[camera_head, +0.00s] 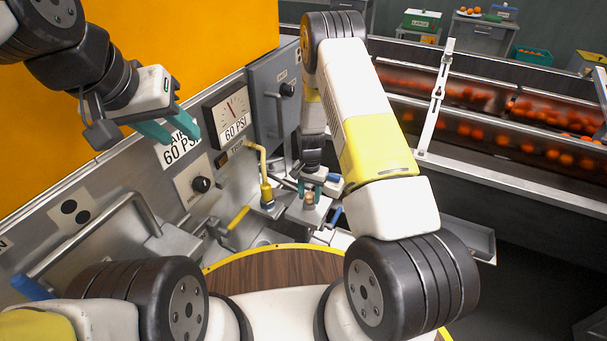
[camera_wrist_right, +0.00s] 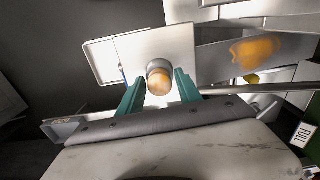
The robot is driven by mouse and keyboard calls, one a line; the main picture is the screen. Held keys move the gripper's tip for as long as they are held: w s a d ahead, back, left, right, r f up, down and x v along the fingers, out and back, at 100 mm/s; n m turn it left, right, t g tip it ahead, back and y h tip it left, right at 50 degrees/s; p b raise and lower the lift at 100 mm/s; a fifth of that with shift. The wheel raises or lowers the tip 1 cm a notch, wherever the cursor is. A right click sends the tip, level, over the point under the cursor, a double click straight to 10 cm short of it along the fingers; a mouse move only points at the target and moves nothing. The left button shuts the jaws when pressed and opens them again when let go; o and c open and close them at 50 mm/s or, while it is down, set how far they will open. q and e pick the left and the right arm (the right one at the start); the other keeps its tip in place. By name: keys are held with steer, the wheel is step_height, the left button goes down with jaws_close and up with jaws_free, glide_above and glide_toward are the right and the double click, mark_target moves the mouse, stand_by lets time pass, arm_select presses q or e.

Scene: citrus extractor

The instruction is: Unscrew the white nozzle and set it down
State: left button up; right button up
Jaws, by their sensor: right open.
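My right gripper (camera_head: 318,200) reaches down beside the machine's fittings. In the right wrist view its two teal fingers (camera_wrist_right: 159,78) are apart, one on each side of a short round grey part with a tan-orange end (camera_wrist_right: 159,83). A gap shows beside the part, so the fingers do not look closed on it. In the head view a small brownish round part (camera_head: 309,197) sits on a metal bracket near these fingers. I cannot make out a clearly white nozzle in either view. My left gripper (camera_head: 182,138) is open and empty in front of the pressure gauge panel.
A yellow bent pipe with a blue fitting (camera_head: 267,193) and a yellow handle (camera_head: 238,217) stand left of my right gripper. The pressure gauge (camera_head: 231,112) and a black knob (camera_head: 201,185) are on the panel. A conveyor of oranges (camera_head: 480,130) runs at right.

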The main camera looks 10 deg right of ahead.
steer(key=shift+m, duration=0.3)
steer(key=c, duration=0.7)
steer(key=n, duration=0.6)
steer(key=shift+c, duration=0.2)
steer(key=n, duration=0.6)
steer(key=o, duration=0.7)
steer(key=shift+o, duration=0.2)
